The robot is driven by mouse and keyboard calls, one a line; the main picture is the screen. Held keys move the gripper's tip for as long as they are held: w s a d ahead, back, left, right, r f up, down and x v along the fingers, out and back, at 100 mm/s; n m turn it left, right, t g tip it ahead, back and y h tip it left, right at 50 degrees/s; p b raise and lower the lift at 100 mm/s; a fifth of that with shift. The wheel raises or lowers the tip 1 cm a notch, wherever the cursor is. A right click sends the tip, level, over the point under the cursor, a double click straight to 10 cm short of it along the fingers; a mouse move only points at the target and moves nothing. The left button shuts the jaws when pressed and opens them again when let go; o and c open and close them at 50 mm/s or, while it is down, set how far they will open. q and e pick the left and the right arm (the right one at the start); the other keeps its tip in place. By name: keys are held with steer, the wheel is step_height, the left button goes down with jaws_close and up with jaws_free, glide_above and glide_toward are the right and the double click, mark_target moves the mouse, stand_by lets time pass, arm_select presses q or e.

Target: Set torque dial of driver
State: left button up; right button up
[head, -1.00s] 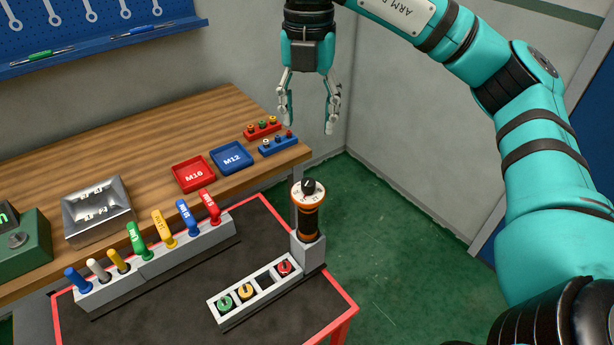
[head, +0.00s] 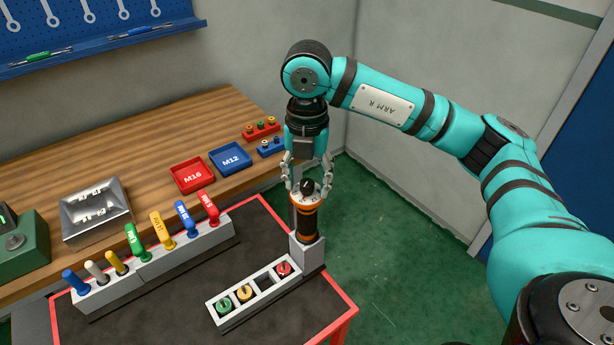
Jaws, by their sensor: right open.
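The driver (head: 306,222) stands upright in a grey holder at the right corner of the dark table. It has an orange and black body. Its torque dial (head: 308,187) is on top, with a black knob and a pale face that is now partly covered. My right gripper (head: 308,184) points down over the driver, with its open fingers on either side of the dial. I cannot tell whether the fingers touch it. My left gripper is not in view.
A grey rack (head: 255,290) with green, yellow and red round pieces and one empty slot lies in front of the driver. A rack of coloured handles (head: 150,262) stands to the left. Red (head: 193,189) and blue (head: 231,170) trays are on the wooden bench behind.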

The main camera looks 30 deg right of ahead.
jaws_close()
stand_by(0.3)
